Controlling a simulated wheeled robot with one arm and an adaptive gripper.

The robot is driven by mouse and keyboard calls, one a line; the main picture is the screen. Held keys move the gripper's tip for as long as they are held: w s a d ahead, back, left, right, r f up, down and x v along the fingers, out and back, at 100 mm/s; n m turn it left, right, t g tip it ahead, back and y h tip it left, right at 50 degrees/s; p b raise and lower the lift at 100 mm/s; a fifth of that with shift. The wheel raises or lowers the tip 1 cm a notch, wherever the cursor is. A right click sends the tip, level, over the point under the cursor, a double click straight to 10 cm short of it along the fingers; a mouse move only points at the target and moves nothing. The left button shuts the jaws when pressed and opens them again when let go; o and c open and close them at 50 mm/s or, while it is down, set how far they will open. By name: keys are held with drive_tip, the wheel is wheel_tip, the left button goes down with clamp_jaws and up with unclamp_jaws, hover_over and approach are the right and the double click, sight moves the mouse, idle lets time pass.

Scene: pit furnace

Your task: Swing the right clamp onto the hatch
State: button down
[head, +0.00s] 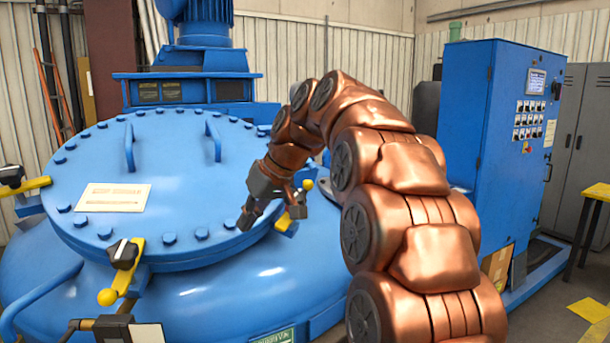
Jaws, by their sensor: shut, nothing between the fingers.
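The hatch (165,190) is a round blue lid with bolts around its rim, closed on the blue furnace body. The right clamp (284,222) is a yellow bar with a black knob and a yellow ball end, at the hatch's right edge. My arm and gripper partly hide it, and I cannot tell whether it lies over the rim. My gripper (246,220) is shut and empty, pointing down over the hatch's right rim, just left of the right clamp. I cannot tell whether it touches the hatch.
Other yellow clamps stand at the front (124,270) and left (32,185) of the hatch. Two blue handles (129,148) rise from the lid. A blue motor housing (195,90) stands behind. A blue control cabinet (500,150) is on the right, beyond my arm.

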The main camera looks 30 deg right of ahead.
drive_tip(key=w+d+r+n+t+h, duration=0.1)
drive_tip(key=w+d+r+t, duration=0.1)
drive_tip(key=d+r, duration=0.4)
drive_tip(key=w+d+r+n+t, duration=0.2)
drive_tip(key=d+r, duration=0.4)
drive_tip(key=d, duration=0.8)
drive_tip(key=shift+w+d+t+h, duration=0.25)
drive_tip(key=shift+w+t+h, duration=0.2)
drive_tip(key=shift+w, duration=0.3)
drive_tip(key=shift+w+f, duration=0.8)
drive_tip(key=shift+f, duration=0.55)
drive_tip(key=shift+w+f, duration=0.75)
drive_tip(key=shift+f, duration=0.65)
drive_tip(key=shift+w+f, duration=0.8)
drive_tip(key=shift+f, duration=0.55)
drive_tip(key=shift+d, duration=0.1)
